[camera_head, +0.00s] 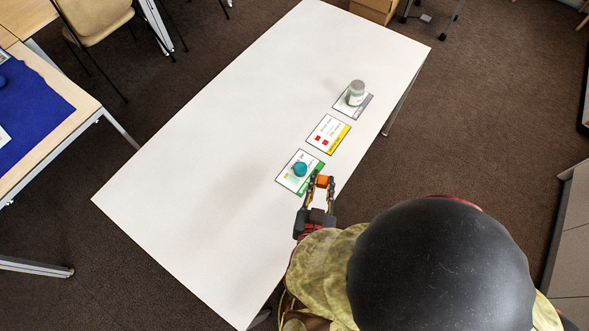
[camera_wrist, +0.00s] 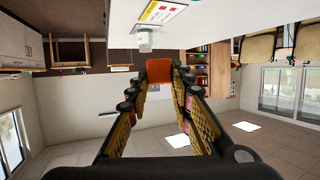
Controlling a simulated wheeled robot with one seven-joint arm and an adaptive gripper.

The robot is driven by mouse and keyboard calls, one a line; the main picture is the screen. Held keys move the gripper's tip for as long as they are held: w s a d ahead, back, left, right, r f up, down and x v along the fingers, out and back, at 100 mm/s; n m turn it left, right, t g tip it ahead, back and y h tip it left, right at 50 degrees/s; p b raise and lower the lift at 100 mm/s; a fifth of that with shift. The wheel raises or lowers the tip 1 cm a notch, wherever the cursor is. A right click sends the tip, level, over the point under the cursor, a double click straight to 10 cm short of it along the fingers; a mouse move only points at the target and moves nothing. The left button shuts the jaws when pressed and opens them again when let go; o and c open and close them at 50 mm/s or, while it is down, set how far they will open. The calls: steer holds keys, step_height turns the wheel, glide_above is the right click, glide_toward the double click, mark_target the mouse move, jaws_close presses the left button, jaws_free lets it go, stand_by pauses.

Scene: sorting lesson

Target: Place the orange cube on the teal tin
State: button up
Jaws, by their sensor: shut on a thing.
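My gripper (camera_head: 322,184) is shut on the orange cube (camera_head: 323,181) in the head view, at the table's right edge. In the wrist view the orange cube (camera_wrist: 158,72) sits between the fingertips. The teal tin (camera_head: 300,169) stands on the nearest card, the one with a green edge, up and left of the cube in the head view. The cube and tin are apart. I cannot make out the teal tin in the wrist view.
The white table (camera_head: 220,130) is bare to the left. A middle card (camera_head: 327,134) with red marks and a yellow edge lies beyond the tin. A grey-white jar (camera_head: 356,93) stands on the farthest card. Another table with a blue mat (camera_head: 35,110) is at the left.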

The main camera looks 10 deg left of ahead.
steer(key=w+a+f+b, duration=0.3)
steer(key=w+a+f, duration=0.1)
steer(key=w+a, duration=0.15)
steer(key=b, duration=0.3)
glide_above(300, 171)
steer(key=f, duration=0.4)
steer(key=shift+s+d+f, duration=0.2)
steer(key=shift+s+f, duration=0.1)
steer(key=shift+s, duration=0.1)
steer(key=shift+w+a+f, duration=0.2)
steer(key=shift+w+f, duration=0.05)
steer(key=shift+f, duration=0.2)
steer(key=shift+w+f+b, duration=0.1)
steer(key=shift+f+b, duration=0.9)
steer(key=shift+f, duration=0.5)
steer(key=shift+f, duration=0.1)
steer(key=o, duration=0.9)
